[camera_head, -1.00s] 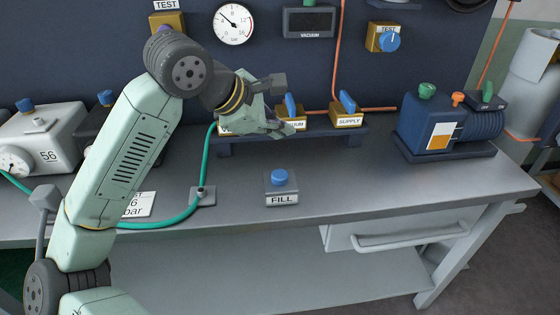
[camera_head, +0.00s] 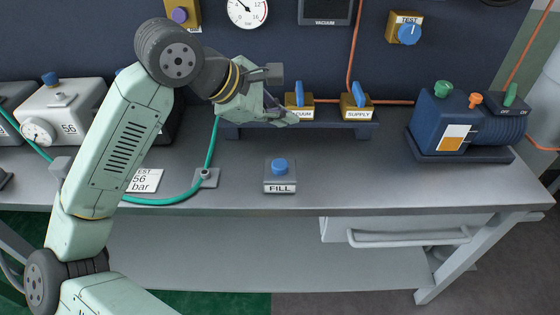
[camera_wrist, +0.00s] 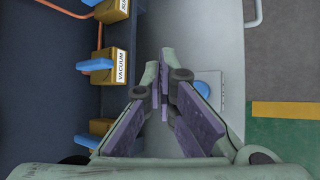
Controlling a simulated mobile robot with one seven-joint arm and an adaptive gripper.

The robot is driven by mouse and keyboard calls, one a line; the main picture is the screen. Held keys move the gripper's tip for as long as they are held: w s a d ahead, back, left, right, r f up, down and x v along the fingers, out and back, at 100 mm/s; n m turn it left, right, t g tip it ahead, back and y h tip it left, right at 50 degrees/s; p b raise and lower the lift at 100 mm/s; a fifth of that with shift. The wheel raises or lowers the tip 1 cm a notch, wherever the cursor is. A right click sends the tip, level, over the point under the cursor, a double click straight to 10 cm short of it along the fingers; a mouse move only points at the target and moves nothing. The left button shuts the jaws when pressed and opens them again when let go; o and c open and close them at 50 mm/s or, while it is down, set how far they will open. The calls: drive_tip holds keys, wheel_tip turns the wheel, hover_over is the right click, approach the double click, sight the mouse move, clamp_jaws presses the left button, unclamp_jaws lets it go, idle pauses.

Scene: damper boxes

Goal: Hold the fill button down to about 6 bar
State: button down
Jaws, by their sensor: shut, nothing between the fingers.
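The fill button (camera_head: 279,166) is a round blue cap on a small grey box labelled FILL, standing on the grey bench. In the wrist view the blue cap (camera_wrist: 206,89) shows beside the fingers, partly hidden by them. My gripper (camera_head: 290,119) is above and behind the button in the head view, near the valve shelf, and does not touch the button. In the wrist view my gripper (camera_wrist: 160,88) is shut and empty. The white pressure gauge (camera_head: 247,12) is on the wall, cut by the top edge; its needle is too small to read surely.
Vacuum (camera_head: 299,105) and supply (camera_head: 356,105) valves with blue levers stand on a shelf behind the bench. A green hose (camera_head: 165,201) runs to a fitting left of the button. A blue pump (camera_head: 455,122) stands right. The bench between button and pump is clear.

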drive_tip(key=shift+f, duration=0.15)
drive_tip(key=b, duration=0.3)
hover_over(281, 166)
wheel_tip(281, 166, down, 7)
drive_tip(key=shift+f, duration=0.1)
drive_tip(key=shift+f+b, duration=0.7)
drive_tip(key=shift+b, duration=0.25)
drive_tip(key=shift+f+b, duration=1)
drive_tip(key=shift+b, duration=0.7)
idle(1.1)
drive_tip(key=shift+r, duration=0.2)
drive_tip(key=shift+r+p, duration=0.3)
drive_tip(key=shift+r, duration=0.55)
drive_tip(key=shift+r+p, duration=1)
drive_tip(key=shift+r, duration=1.5)
